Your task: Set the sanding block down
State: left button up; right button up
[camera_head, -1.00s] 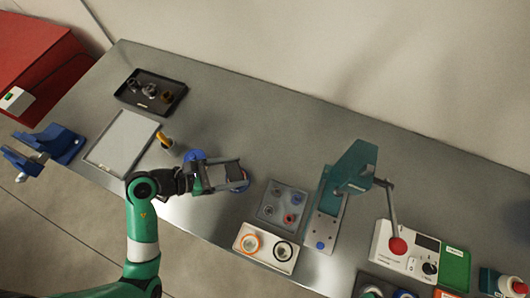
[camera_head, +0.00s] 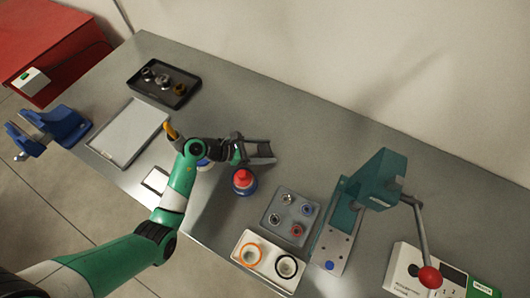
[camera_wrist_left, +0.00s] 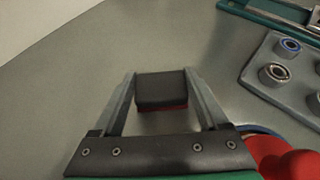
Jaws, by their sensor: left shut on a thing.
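The sanding block (camera_wrist_left: 161,90) is a small dark block with a red underside. In the left wrist view it sits between the two fingertips of my left gripper (camera_head: 262,152), which is shut on it. The gripper is over the bare middle of the bench, behind a round blue thing with a red top (camera_head: 243,180). In the head view the block is hard to make out between the fingers. I cannot tell whether it touches the bench (camera_head: 330,130). My right gripper is not in view.
A grey tray with small rings (camera_head: 291,216) and a white tray with two rings (camera_head: 268,258) lie in front and right. A teal lever press (camera_head: 365,185) stands further right. The bench behind the gripper is clear.

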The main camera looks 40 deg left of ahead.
pick_arm(q)
jog(key=shift+f, duration=0.65)
jog(key=shift+s+r, duration=0.1)
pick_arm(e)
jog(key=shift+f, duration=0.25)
pick_arm(q)
jog(key=shift+f, duration=0.2)
jog(key=o, duration=1.1)
jog(key=shift+c, duration=0.2)
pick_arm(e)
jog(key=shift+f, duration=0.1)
pick_arm(q)
jog(key=shift+r, duration=0.1)
